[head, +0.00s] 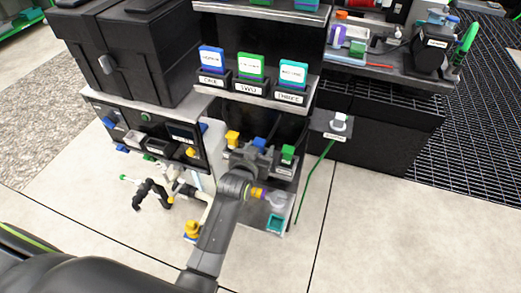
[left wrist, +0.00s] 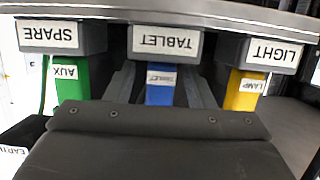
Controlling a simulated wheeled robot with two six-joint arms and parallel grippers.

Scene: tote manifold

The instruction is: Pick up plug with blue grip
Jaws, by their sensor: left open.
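The plug with the blue grip (head: 259,143) sits in the middle of a row of three, under the shelf's lower edge. In the left wrist view the blue grip (left wrist: 160,92) carries a small tag and hangs at a socket block labelled TABLET (left wrist: 165,42), seen upside down. My left gripper (head: 248,155) is at the row, just in front of the blue plug. In the wrist view its open fingers (left wrist: 161,82) stand on either side of the blue grip, with a gap visible. The lower part of the grip is hidden behind the gripper body.
A yellow plug (left wrist: 245,90) tagged LAMP is at the LIGHT block, and a green plug (left wrist: 73,82) tagged AUX is at the SPARE block, close on either side. Above, a shelf holds three labelled boxes (head: 251,67).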

